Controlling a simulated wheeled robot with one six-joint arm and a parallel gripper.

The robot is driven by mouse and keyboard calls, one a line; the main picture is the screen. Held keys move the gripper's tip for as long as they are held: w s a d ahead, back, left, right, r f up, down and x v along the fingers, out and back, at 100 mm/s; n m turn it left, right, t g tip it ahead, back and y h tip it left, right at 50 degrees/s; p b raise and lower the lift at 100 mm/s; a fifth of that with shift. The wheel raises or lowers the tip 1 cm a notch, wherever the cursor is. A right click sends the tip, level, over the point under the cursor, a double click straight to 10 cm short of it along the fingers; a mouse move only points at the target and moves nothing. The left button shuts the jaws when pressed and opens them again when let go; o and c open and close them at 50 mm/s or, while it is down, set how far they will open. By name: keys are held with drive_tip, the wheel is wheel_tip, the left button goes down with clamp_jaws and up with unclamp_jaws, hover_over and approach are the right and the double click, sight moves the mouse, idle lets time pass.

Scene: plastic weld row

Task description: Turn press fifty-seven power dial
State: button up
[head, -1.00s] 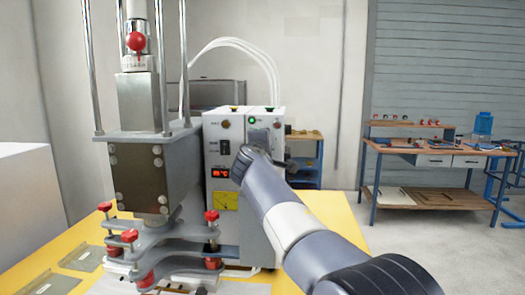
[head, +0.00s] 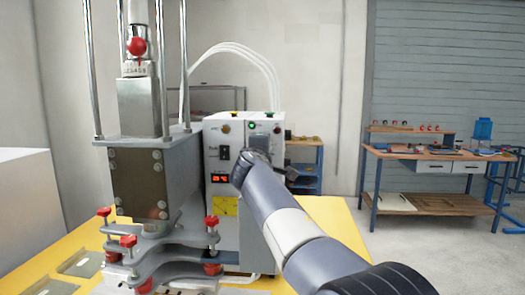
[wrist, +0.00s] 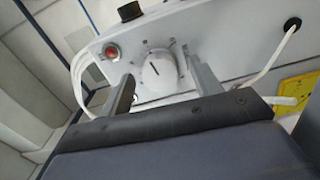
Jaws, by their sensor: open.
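The power dial (wrist: 158,70) is a round white knob with a dark pointer line, on the pale panel in the wrist view. My gripper (wrist: 158,64) is open, with one finger on each side of the dial. The left finger (wrist: 122,96) and right finger (wrist: 205,76) stand apart from the dial as far as I can see; their depth against it is hard to judge. In the head view, the white control box (head: 223,140) stands beside the press (head: 140,180); my arm covers part of its front, and the dial is hidden there.
A red button (wrist: 112,52) and a black knob (wrist: 131,11) sit near the dial. A white cable (wrist: 275,55) runs from the panel at right. Red-knobbed clamps (head: 128,241) stand on the yellow table (head: 330,215). A workbench (head: 430,155) stands farther right.

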drive_tip(key=s+b, duration=0.1)
drive_tip(key=s, duration=0.4)
drive_tip(key=s+b, duration=0.2)
drive_tip(key=s, duration=0.3)
drive_tip(key=shift+s+a, duration=0.2)
drive_tip(key=shift+s, duration=0.2)
drive_tip(key=w+p, duration=0.3)
drive_tip(key=w, duration=0.8)
drive_tip(key=shift+d, duration=0.2)
drive_tip(key=shift+s, duration=0.15)
